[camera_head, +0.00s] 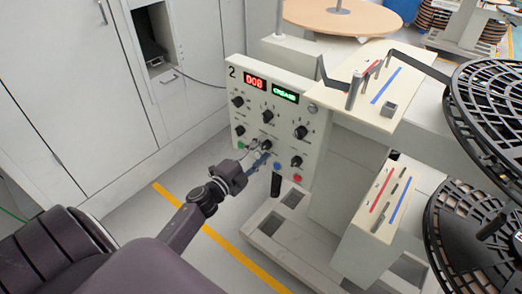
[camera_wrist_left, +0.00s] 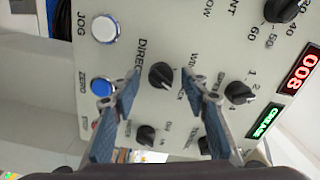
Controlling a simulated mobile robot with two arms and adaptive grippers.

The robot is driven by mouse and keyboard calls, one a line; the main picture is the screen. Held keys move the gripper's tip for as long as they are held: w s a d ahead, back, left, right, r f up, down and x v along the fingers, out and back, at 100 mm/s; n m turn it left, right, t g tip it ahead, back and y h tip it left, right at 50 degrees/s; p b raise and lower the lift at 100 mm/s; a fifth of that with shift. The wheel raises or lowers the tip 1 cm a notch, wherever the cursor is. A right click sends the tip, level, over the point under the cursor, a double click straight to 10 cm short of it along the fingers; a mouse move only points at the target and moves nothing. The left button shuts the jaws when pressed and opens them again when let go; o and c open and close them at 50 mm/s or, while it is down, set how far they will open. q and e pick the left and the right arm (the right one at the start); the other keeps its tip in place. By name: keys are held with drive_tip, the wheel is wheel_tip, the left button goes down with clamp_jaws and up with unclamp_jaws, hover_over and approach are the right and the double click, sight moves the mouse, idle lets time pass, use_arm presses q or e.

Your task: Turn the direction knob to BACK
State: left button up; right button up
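The direction knob (camera_wrist_left: 161,76) is a round black knob on the pale control panel (camera_head: 317,123), under a partly hidden label reading "DIREC…". In the head view the knob (camera_head: 267,144) is in the panel's lower middle, just beyond the fingertips. My left gripper (camera_wrist_left: 160,78) is open, with one blue-padded finger on each side of the knob and visible gaps between. The head view shows this gripper (camera_head: 259,151) close in front of the panel. Which way the knob points I cannot tell; part of its lettering is hidden by the fingers. My right gripper is not in view.
Other black knobs (camera_wrist_left: 240,93) sit close around. A white JOG button (camera_wrist_left: 104,29) and a blue ZERO button (camera_wrist_left: 102,86) are beside the left finger. A red display (camera_head: 255,81) and green display (camera_head: 285,95) top the panel. Black reels (camera_head: 487,105) stand at right.

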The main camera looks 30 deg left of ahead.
use_arm(q)
drive_tip(key=shift+s, duration=0.1)
drive_tip(key=s, duration=1.1)
drive_tip(key=shift+s+a, duration=0.4)
drive_tip(key=shift+a, duration=0.05)
drive_tip(key=s+d+f+n+g+y, duration=0.1)
drive_tip(key=s+d+f+n+g, duration=0.2)
drive_tip(key=f, duration=0.8)
drive_tip(key=s+f+n+g+y, duration=0.1)
drive_tip(key=s+f+n+g, duration=0.35)
drive_tip(key=f, duration=0.75)
drive_tip(key=s+d+f+n+g+y, duration=0.1)
drive_tip(key=s+d+f+n, duration=0.1)
drive_tip(key=s+f, duration=0.65)
drive_tip(key=s+d+f+n+g, duration=0.1)
drive_tip(key=s+d+f+g, duration=0.1)
drive_tip(key=s+f, duration=0.4)
drive_tip(key=s+d+f+n+g+h, duration=0.1)
drive_tip(key=s+d+f+g, duration=0.2)
drive_tip(key=s+f, duration=0.3)
drive_tip(key=s+d+f+n+g, duration=0.1)
drive_tip(key=s+d+f+g, duration=0.2)
drive_tip(key=s, duration=0.9)
wheel_tip(320, 180, down, 4)
drive_tip(key=shift+d+r+n, duration=0.25)
drive_tip(key=shift+d+n, duration=0.1)
drive_tip(key=shift+d, duration=0.7)
drive_tip(key=shift+w+g, duration=0.1)
drive_tip(key=shift+g, duration=0.15)
